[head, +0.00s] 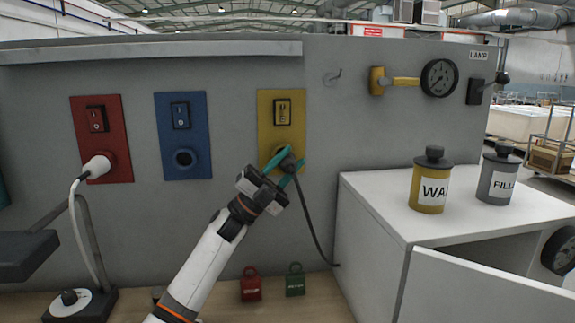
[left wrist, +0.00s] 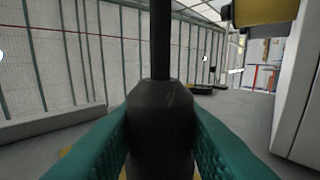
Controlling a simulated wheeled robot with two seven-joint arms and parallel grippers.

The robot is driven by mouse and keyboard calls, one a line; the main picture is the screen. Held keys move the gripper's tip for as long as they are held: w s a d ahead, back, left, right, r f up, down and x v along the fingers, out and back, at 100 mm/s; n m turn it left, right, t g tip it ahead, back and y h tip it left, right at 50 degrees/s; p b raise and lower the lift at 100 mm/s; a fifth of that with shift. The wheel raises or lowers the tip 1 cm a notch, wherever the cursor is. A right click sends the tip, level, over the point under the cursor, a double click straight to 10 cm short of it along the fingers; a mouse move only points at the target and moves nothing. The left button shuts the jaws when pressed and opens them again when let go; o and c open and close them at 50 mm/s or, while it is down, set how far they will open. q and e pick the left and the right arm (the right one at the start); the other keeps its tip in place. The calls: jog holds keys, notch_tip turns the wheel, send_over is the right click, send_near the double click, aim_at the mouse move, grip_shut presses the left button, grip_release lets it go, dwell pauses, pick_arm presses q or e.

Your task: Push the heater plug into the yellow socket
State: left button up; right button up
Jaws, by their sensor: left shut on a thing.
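The yellow socket panel (head: 268,130) is on the grey wall, with a switch in its upper part. My left gripper (head: 284,159) has teal fingers and is in front of the panel's lower half. It is shut on the dark heater plug (head: 291,165), whose black cord (head: 317,223) hangs down to the right. The plug also shows between both fingers in the left wrist view (left wrist: 160,125). The gripper and plug hide the socket hole, so I cannot tell how far the plug is in it. My right gripper is not in view.
A red socket panel (head: 104,132) holds a white plug (head: 97,166). A blue socket panel (head: 183,133) has an empty socket. A white cabinet (head: 375,225) with a yellow canister (head: 429,185) and a grey canister (head: 497,180) stands at right. Red and green weights (head: 295,284) sit below.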

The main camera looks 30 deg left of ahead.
pick_arm(q)
jog(key=shift+w+a, duration=0.15)
jog(key=shift+w, duration=0.05)
jog(key=shift+w+a, duration=0.2)
jog(key=shift+w, duration=0.05)
jog(key=shift+w+a+r+b, duration=0.1)
jog(key=shift+w+a+b, duration=0.4)
jog(key=shift+w, duration=0.1)
jog(key=o, duration=1.1)
jog(key=shift+w, duration=0.1)
